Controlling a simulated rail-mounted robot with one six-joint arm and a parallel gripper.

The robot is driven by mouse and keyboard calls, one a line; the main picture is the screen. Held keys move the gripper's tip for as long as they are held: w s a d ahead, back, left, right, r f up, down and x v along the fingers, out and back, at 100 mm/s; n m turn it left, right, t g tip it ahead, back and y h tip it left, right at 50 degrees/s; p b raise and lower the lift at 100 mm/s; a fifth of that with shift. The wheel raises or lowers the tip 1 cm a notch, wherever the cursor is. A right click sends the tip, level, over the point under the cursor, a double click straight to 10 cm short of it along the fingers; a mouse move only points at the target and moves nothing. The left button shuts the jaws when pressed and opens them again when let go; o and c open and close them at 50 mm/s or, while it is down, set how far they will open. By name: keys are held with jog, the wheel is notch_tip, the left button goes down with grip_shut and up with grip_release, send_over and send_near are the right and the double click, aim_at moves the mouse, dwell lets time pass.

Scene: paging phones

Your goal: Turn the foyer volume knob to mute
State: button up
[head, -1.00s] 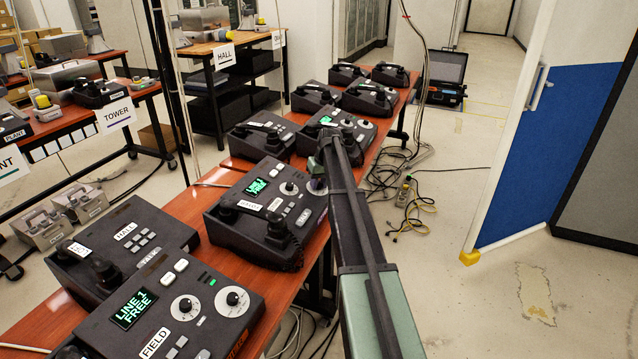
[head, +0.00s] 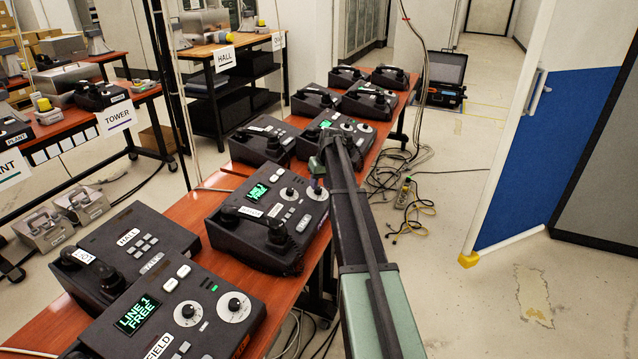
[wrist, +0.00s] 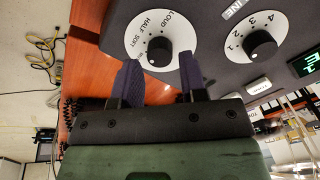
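The foyer phone (head: 262,235) is a dark desk unit in the middle of the bench, with a green-lit screen; its small label is hard to read. Its volume knob (wrist: 158,50) is black on a white dial (wrist: 179,62) marked SOFT, HALF and LOUD in the wrist view. A small light mark shows on the knob's lower left side. My gripper (wrist: 158,65) is open, with purple fingers apart on either side of the knob in the picture. I cannot tell whether they touch it. In the head view my gripper (head: 318,182) is over the phone's right dial.
A second knob (wrist: 262,45) with a numbered dial sits right of the volume knob in the wrist view. The field phone (head: 205,285) stands nearer on the same bench (head: 205,200); several other phones stand farther along. A blue-white door (head: 550,150) is at right.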

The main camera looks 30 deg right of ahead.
jog(key=p+v, duration=0.6)
jog(key=v, duration=0.2)
jog(key=shift+r+p, duration=0.2)
jog(key=shift+p, duration=0.1)
jog(key=s+a+n+g+h, duration=0.1)
jog(key=s+a+g, duration=0.1)
jog(key=s+a, duration=3)
jog(key=a, duration=0.3)
jog(key=shift+s+f+n, duration=0.2)
jog(key=shift+n, duration=0.1)
